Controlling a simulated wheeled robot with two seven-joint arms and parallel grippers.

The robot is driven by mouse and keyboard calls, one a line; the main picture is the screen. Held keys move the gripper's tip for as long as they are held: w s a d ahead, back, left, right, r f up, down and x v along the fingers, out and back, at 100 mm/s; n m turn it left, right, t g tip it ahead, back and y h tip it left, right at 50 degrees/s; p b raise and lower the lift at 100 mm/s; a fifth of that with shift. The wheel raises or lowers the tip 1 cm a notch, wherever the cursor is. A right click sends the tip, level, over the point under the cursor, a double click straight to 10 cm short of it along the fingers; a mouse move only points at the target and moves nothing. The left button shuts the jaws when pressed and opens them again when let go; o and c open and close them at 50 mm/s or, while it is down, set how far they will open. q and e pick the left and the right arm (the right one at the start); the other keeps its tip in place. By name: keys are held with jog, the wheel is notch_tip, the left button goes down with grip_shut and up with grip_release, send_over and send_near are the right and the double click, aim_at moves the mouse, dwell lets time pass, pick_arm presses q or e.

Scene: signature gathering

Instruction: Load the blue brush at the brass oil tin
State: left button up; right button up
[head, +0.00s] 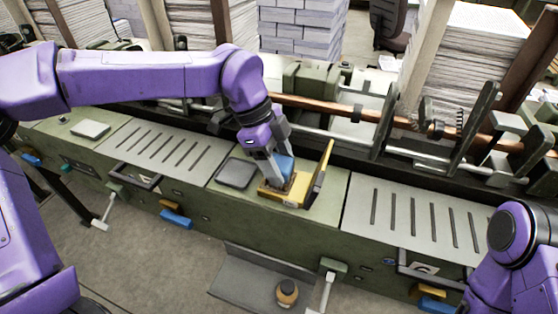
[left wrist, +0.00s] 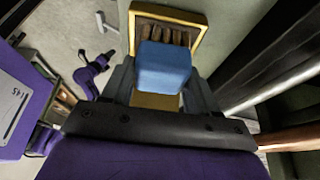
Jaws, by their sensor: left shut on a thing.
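My left gripper (head: 272,158) reaches down over the machine's front bench and is shut on the blue brush (head: 285,166). In the left wrist view the brush's blue block (left wrist: 165,68) sits between the two grey fingers. The brass oil tin (head: 300,195) stands on the green bench top with its lid tilted up on the right. In the left wrist view the tin's yellow rim (left wrist: 203,38) frames a dark brown inside. The brush is low over the tin; its lower end is hidden, so contact cannot be told. My right gripper's jaws cannot be made out.
A dark grey pad (head: 237,173) lies left of the tin. Slotted plates (head: 412,220) flank this bench section. Rollers and a long brown shaft (head: 345,110) run behind. A small brown jar (head: 287,292) stands on a lower grey shelf (head: 245,280). Tall paper stacks (head: 470,45) are at the back.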

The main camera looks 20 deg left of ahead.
aim_at(279, 162)
pick_arm(q)
notch_tip(279, 162, up, 7)
jog(key=p, duration=0.5)
dwell(0.3)
jog(key=shift+f, duration=0.1)
dwell(0.5)
